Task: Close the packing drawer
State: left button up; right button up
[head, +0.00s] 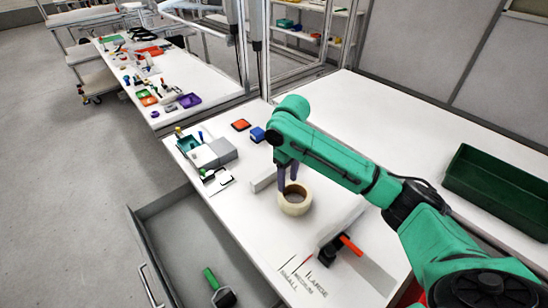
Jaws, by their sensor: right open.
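The packing drawer (188,240) is grey and stands open, pulled out to the left from under the white table. Its bar handle (150,287) shows at the lower left on the drawer front. A green-handled tool (210,278) lies inside the drawer. My right gripper (288,180) is over the table, pointing down, just above and behind a tape roll (295,203). It is open and appears empty, with its purple fingers apart. It is well to the right of the drawer. My left gripper is out of view.
On the table (260,232) are grey and white boxes (212,152), a blue block (257,134), an orange item (241,125) and a black and orange tool (338,248). A green crate (495,185) stands at the right. Floor (75,200) left of the drawer is clear.

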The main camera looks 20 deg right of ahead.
aim_at(177, 235)
jog(key=k+j, duration=0.3)
jog(key=k, duration=0.15)
jog(key=k+j, duration=0.3)
jog(key=k, duration=0.15)
jog(key=k+j, duration=0.3)
jog(key=k, duration=0.15)
